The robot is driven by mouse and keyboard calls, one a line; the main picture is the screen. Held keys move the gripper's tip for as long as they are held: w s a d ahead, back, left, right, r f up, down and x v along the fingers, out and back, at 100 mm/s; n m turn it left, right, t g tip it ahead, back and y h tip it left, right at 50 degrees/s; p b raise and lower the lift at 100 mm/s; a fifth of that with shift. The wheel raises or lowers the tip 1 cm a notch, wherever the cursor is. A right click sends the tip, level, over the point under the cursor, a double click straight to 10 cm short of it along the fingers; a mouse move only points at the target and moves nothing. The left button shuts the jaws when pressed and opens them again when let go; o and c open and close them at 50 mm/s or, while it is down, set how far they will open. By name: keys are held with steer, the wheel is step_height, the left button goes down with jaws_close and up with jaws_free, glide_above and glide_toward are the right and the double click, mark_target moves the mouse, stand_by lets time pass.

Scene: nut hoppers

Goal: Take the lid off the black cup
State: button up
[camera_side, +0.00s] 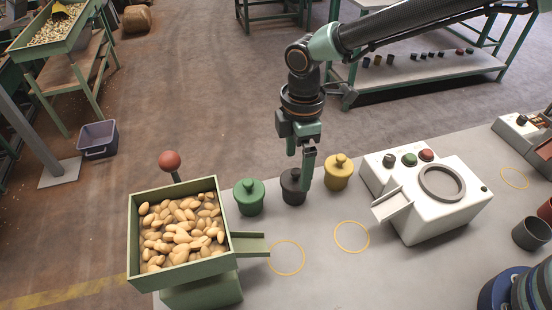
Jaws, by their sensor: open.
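The black cup (292,197) stands on the grey table between the green cup (248,203) and the yellow cup (338,180). Its black lid (290,179) is on it, partly hidden by my gripper. My gripper (300,172) points down at the black cup from above, with its fingers apart. One green finger reaches down in front of the lid's right side. Whether a finger touches the lid, I cannot tell. The green and yellow cups also have knobbed lids on.
A green hopper of nuts (133,240) with a chute and a red-knobbed lever (170,161) stands at left. A white machine (440,225) with buttons and a ring stands at right. Yellow circles (351,252) mark clear table in front. Open dark cups (530,234) stand far right.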

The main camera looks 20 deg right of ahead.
mark_target(296, 171)
steer(key=shift+f, duration=1.55)
steer(key=shift+c, duration=0.3)
steer(key=c, duration=1.1)
steer(key=shift+r, duration=0.15)
